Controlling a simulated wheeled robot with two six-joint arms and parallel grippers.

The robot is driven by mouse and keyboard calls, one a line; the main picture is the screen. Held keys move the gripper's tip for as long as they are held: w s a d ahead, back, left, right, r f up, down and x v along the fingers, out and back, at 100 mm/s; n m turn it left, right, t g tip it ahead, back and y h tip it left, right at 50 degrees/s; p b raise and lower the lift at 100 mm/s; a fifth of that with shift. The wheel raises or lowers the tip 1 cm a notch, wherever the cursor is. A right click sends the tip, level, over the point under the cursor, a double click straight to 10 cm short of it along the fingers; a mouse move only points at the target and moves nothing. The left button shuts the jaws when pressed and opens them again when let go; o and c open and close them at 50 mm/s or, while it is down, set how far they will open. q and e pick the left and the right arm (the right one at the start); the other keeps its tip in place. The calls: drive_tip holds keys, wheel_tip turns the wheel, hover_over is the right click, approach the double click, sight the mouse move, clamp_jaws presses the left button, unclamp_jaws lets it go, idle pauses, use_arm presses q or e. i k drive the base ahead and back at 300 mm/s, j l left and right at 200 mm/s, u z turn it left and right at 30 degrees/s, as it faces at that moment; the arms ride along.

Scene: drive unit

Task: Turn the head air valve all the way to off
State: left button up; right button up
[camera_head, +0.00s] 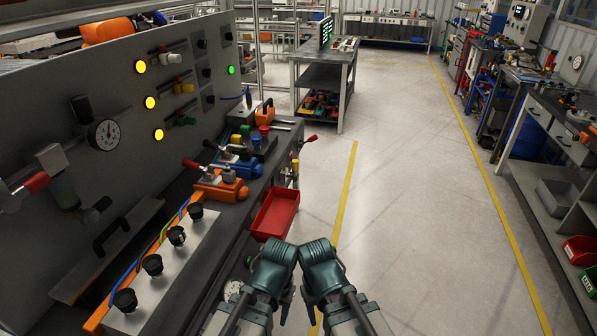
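A grey upright panel (110,75) fills the left side. It carries a red-handled valve (36,182) at the far left, beside a round pressure gauge (105,134). Small valves with a yellow handle (184,88) and a green handle (186,121) sit beside lit yellow lamps. I cannot tell which of these is the head air valve; no label is legible. My two teal arm links meet at bottom centre, apart from the panel valves. No gripper fingers show.
A white control strip (160,270) with several black knobs runs along the bench's near side. A red bin (275,214) hangs at the bench's right edge. A grey cart (325,75) stands farther back. The floor (420,200) to the right is clear up to the right-hand benches.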

sight(295, 177)
drive_tip(key=i+l+u, duration=0.2)
drive_tip(key=l, duration=0.4)
drive_tip(key=i+l+u, duration=0.15)
drive_tip(key=l, duration=0.45)
drive_tip(key=i+l+u, duration=0.2)
drive_tip(key=l, duration=0.45)
drive_tip(key=l+u, duration=0.15)
drive_tip(key=l, duration=0.5)
